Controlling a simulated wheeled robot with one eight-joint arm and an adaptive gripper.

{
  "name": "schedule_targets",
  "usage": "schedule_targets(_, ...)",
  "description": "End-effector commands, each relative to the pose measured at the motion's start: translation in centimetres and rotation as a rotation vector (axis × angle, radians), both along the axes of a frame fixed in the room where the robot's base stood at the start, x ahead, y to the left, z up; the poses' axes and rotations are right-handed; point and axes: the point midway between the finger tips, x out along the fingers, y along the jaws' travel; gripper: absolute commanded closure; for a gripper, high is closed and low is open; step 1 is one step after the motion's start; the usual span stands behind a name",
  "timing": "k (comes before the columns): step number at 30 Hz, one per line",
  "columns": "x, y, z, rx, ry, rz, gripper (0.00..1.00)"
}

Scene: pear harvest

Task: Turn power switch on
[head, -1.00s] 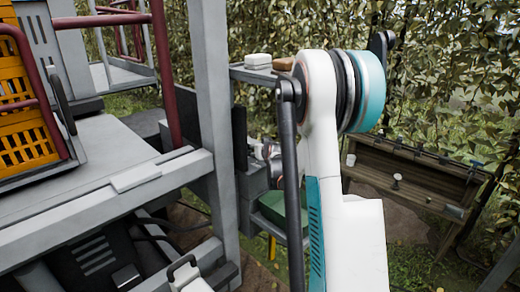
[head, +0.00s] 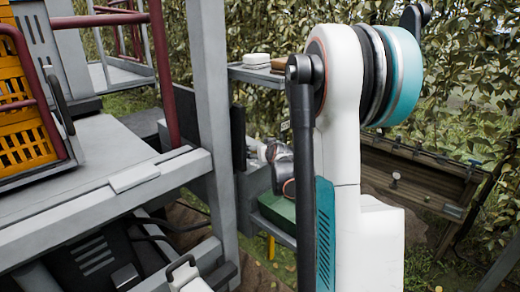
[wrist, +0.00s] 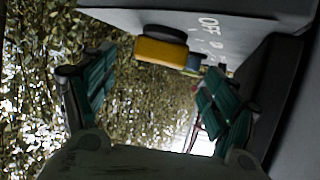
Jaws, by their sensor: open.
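In the wrist view my gripper (wrist: 158,78) is open, with its two teal-padded fingers spread apart and nothing between them. A yellow block with a dark top, likely the power switch (wrist: 160,52), sits just beyond the fingertips, between and above them in the picture. It is on the edge of a grey panel (wrist: 125,17) with white lettering reading "OFF" and part of another word. No contact between fingers and switch shows. The switch position cannot be told. In the head view my arm hides most of the gripper, and the switch is not visible.
A grey metal frame with a post (head: 215,120) and platform (head: 70,165) stands at left, holding a yellow crate (head: 25,130). A shelf (head: 250,76) and a green bin (head: 275,211) are behind my arm. A wooden bench (head: 420,178) stands at right before foliage.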

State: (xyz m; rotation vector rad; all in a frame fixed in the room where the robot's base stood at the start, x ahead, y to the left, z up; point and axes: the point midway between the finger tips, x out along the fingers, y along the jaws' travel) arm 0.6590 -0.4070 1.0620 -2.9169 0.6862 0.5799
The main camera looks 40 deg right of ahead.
Motion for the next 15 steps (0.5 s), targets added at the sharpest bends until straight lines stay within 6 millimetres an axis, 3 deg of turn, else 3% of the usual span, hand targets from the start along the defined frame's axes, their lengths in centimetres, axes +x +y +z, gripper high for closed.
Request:
schedule_targets(6,-3.1,1.4,1.4,0.000,0.000,-0.001,0.20)
schedule_targets(15,-4.7,2.3,2.1,0.000,0.000,-0.001,0.20)
